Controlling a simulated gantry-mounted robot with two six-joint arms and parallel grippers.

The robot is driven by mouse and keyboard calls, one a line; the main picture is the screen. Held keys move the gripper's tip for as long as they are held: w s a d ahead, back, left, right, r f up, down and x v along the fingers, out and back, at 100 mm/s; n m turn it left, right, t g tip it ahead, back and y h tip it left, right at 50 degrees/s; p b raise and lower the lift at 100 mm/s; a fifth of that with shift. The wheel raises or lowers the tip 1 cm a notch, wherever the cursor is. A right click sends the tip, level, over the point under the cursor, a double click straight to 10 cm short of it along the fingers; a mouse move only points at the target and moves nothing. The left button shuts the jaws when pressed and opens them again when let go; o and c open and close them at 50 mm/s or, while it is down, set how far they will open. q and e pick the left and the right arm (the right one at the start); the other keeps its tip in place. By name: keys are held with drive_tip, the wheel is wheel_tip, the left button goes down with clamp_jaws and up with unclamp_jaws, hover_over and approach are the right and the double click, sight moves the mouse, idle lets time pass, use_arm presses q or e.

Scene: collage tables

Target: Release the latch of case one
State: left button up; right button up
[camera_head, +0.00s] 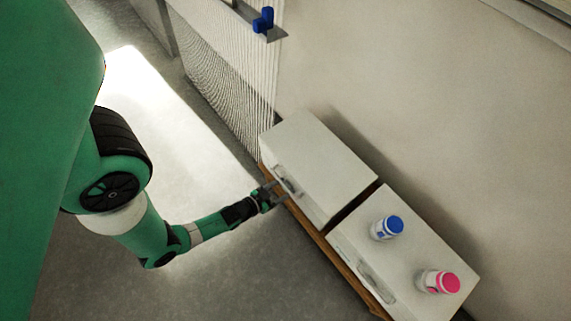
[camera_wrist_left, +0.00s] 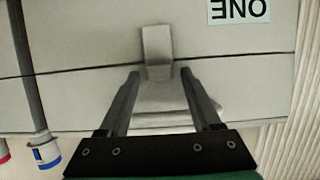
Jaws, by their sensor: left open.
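Case one (camera_head: 318,160) is a closed white box on the wooden bench, farther left of two similar cases in the head view. In the left wrist view the front of case one (camera_wrist_left: 80,45) shows a label reading ONE, upside down, and a dark seam. A grey latch tab (camera_wrist_left: 157,44) crosses the seam. My left gripper (camera_head: 278,189) is at the front of case one. In the wrist view my left gripper (camera_wrist_left: 160,74) is open, its fingertips on either side of the latch's end; contact cannot be told.
A second white case (camera_head: 405,250) stands to the right past a narrow gap, with a blue-capped bottle (camera_head: 387,228) and a pink-capped bottle (camera_head: 438,282) on top. A wall lies behind. A mesh panel (camera_head: 228,75) stands beyond case one. The floor in front is clear.

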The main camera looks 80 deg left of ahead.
use_arm(q)
drive_tip(key=shift+s, duration=0.1)
drive_tip(key=shift+c, duration=0.4)
clamp_jaws()
drive_tip(key=shift+s+d+f+t+y, duration=0.4)
drive_tip(key=shift+s+f+t+y, duration=0.2)
drive_tip(key=shift+t, duration=0.5)
drive_tip(key=shift+r, duration=0.15)
drive_tip(key=shift+o, duration=0.4)
unclamp_jaws()
